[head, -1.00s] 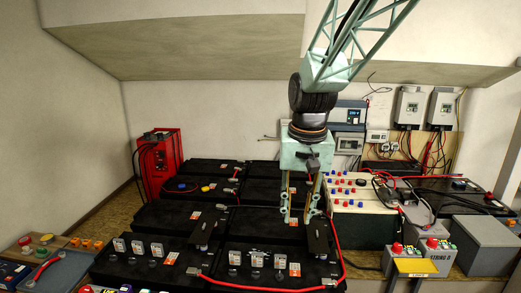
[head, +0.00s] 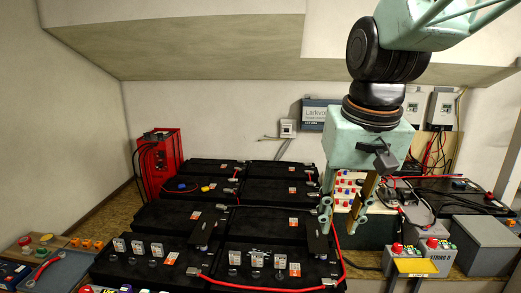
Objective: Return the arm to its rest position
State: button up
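My gripper (head: 342,229) hangs pointing down in the head view, in front of the cream-topped panel with red and blue knobs (head: 343,196). Its two fingers are spread apart and nothing shows between them. The fingertips are right of the black batteries (head: 265,222). My arm rises from the gripper to the upper right corner of the view. It hides part of the wall equipment and much of the knob panel.
Black batteries with a red cable fill the middle. A red charger (head: 159,165) stands at the back left. A yellow-labelled box (head: 411,267) and a grey box (head: 476,245) stand at right. The air above the left batteries is clear.

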jog(key=s+d, duration=0.2)
jog(key=s, duration=0.9)
jog(key=s+d+t, duration=0.1)
jog(key=s+d, duration=0.1)
jog(key=s, duration=0.9)
jog(key=shift+d+r, duration=0.35)
jog(key=shift+r, duration=0.1)
jog(key=shift+c, duration=0.7)
dwell(0.8)
